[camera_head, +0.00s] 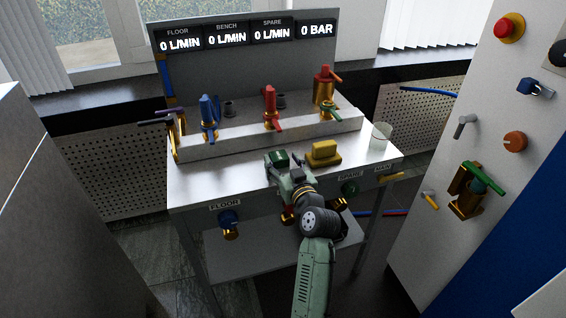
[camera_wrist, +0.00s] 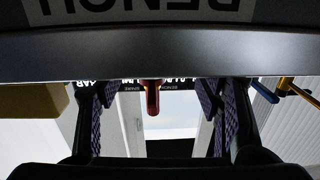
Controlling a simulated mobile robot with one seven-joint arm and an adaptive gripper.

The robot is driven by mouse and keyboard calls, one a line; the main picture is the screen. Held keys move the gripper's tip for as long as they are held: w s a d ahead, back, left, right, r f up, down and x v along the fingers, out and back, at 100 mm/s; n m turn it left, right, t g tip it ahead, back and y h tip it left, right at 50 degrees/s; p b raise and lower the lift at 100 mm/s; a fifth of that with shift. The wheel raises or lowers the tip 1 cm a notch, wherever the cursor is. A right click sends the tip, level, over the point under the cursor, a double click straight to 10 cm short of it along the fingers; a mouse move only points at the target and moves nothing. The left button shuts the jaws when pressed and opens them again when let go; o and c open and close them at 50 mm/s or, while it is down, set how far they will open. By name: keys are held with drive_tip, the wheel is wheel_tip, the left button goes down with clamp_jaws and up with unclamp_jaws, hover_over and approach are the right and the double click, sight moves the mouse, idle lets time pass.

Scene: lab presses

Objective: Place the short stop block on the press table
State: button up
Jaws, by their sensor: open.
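I cannot make out a press table or a block marked as a short stop. A yellow block with a raised, narrower top (camera_head: 324,153) sits on the grey metal bench (camera_head: 205,190), just right of my wrist. What looks like its yellow side shows at the left edge of the wrist view (camera_wrist: 35,98). My gripper (camera_wrist: 155,98) is open, with its two dark fingers spread apart and nothing held between them. In the head view my arm reaches over the bench's front edge, and the fingers are hard to make out there.
A blue-handled valve (camera_head: 209,118), red-handled valves (camera_head: 270,106) and a green-handled one line the bench's raised back. A clear cup (camera_head: 381,135) stands at the right. Valves jut from the front. A tall panel with knobs (camera_head: 470,130) stands right. The left benchtop is clear.

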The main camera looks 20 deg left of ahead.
drive_tip(key=shift+r, duration=0.2)
drive_tip(key=b+v, duration=0.2)
drive_tip(key=v, duration=1)
drive_tip(key=shift+b, duration=0.35)
drive_tip(key=shift+f, duration=0.15)
